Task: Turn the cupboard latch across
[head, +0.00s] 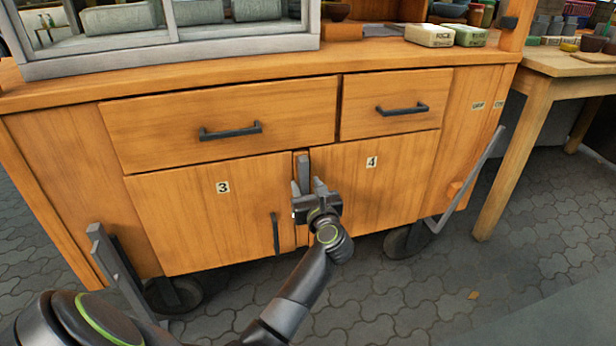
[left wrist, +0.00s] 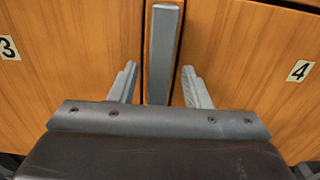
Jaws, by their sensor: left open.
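The latch is a grey upright bar at the seam between cupboard door 3 (head: 190,225) and cupboard door 4 (head: 390,180). The latch (left wrist: 163,50) stands vertical in the left wrist view, and its upper part (head: 303,168) shows in the head view. My left gripper (head: 308,186) is in front of the seam, open, with its fingers pointing at the doors. In the left wrist view my left gripper (left wrist: 159,70) has one finger on each side of the latch, with gaps on both sides. The latch's lower end is hidden behind the gripper body. My right gripper is out of view.
Door 3 has a dark upright handle (head: 275,233) close to my left gripper. Two drawers with dark handles (head: 230,131) sit above the doors. A wooden table (head: 540,75) stands at the right. The paved floor (head: 400,300) in front is mostly clear.

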